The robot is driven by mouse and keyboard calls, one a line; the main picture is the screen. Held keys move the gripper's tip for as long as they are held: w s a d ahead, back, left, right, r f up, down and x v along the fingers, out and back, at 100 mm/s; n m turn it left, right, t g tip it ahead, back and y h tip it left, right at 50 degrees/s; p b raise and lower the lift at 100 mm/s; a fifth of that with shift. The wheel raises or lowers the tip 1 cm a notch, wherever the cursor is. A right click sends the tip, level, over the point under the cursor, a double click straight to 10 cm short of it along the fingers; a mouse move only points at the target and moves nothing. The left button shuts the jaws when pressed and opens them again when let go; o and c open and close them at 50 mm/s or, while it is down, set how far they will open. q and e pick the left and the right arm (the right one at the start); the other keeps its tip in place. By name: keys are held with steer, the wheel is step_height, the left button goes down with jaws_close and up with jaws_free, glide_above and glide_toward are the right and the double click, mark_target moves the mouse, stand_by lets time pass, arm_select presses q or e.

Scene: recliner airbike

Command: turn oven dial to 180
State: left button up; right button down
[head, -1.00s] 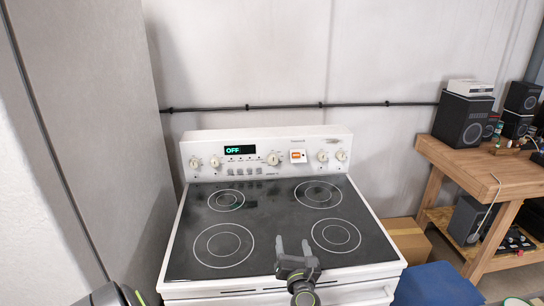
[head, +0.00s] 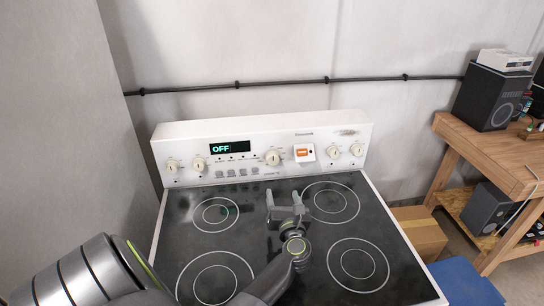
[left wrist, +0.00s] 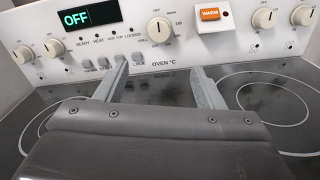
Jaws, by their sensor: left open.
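The oven dial (head: 273,157) is a cream knob in the middle of the white control panel, right of the display (head: 230,147), which reads OFF. In the left wrist view the dial (left wrist: 160,29) stands above the "OVEN °C" label, with markings around it. My left gripper (head: 285,196) is open and empty over the black cooktop, in front of and below the dial, apart from it. In the left wrist view its two fingers (left wrist: 160,84) point toward the panel, spread either side below the dial. My right gripper is not in view.
Other cream knobs sit at the panel's left (head: 184,166) and right (head: 345,151). An orange WARM switch (head: 304,152) is right of the dial. The cooktop (head: 262,222) is bare. A wooden bench (head: 500,160) with speakers and a cardboard box (head: 418,232) stand right.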

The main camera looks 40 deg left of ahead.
arm_select(q)
steer(key=b, duration=0.1)
glide_toward(273, 161)
steer(key=b+x, duration=0.4)
steer(key=x, duration=0.4)
steer(key=shift+f, duration=0.2)
steer(key=shift+w+a+r+b, duration=0.15)
steer(key=shift+w+a+b, duration=0.2)
steer(key=shift+w+a, duration=0.15)
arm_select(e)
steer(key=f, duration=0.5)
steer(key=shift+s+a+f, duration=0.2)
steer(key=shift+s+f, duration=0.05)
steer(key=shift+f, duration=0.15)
arm_select(q)
steer(key=c, duration=1)
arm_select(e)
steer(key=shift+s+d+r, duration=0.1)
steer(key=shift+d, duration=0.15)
